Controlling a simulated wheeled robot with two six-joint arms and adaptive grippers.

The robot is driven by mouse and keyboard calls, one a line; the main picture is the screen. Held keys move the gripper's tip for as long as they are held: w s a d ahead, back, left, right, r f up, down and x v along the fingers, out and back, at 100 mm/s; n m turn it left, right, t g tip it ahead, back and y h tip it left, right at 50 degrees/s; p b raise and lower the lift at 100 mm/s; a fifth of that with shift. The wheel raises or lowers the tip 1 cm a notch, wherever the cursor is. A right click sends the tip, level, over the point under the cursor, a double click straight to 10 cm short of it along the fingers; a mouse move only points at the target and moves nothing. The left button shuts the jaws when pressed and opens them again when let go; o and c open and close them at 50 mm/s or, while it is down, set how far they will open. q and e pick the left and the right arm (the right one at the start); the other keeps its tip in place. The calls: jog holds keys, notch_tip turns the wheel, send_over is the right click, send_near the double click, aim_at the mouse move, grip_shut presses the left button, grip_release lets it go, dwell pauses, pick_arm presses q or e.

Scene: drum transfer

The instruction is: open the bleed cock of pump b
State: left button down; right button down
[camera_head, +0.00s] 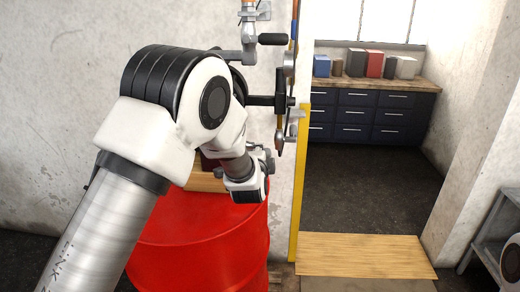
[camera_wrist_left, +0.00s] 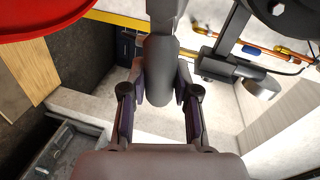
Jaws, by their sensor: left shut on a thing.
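My left gripper (camera_wrist_left: 158,108) is shut on a dark grey, rounded handle (camera_wrist_left: 160,70), one finger on each side. In the head view my left arm comes in from the lower left and hides much of the equipment behind it; its fingers cannot be made out clearly there. Grey pipework with a black grip (camera_head: 272,39) is on the wall at the top. A black upright handle (camera_head: 281,90) on a horizontal bar shows just right of my arm. I cannot tell which part is the bleed cock or which pump is b. My right gripper is not in view.
A red drum (camera_head: 190,240) stands below my left arm; it also shows in the wrist view (camera_wrist_left: 40,18). A yellow post (camera_head: 300,185) stands right of the pipework. A wooden board (camera_head: 365,255) lies right of the post. Dark cabinets (camera_head: 370,118) stand behind open floor.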

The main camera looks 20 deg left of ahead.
pick_arm(q)
jog(key=shift+w+f+m+y, duration=0.1)
jog(key=shift+f+m+y, duration=0.2)
jog(key=shift+m, duration=0.4)
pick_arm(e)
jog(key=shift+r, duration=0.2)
pick_arm(q)
jog(key=shift+r, duration=0.1)
jog(key=c, duration=0.9)
grip_release()
jog(key=shift+c, duration=0.2)
jog(key=shift+o, duration=0.5)
jog(key=shift+w+a+f, duration=0.3)
jog(key=shift+a+f, duration=0.1)
jog(key=v, duration=0.7)
jog(key=shift+s, duration=0.25)
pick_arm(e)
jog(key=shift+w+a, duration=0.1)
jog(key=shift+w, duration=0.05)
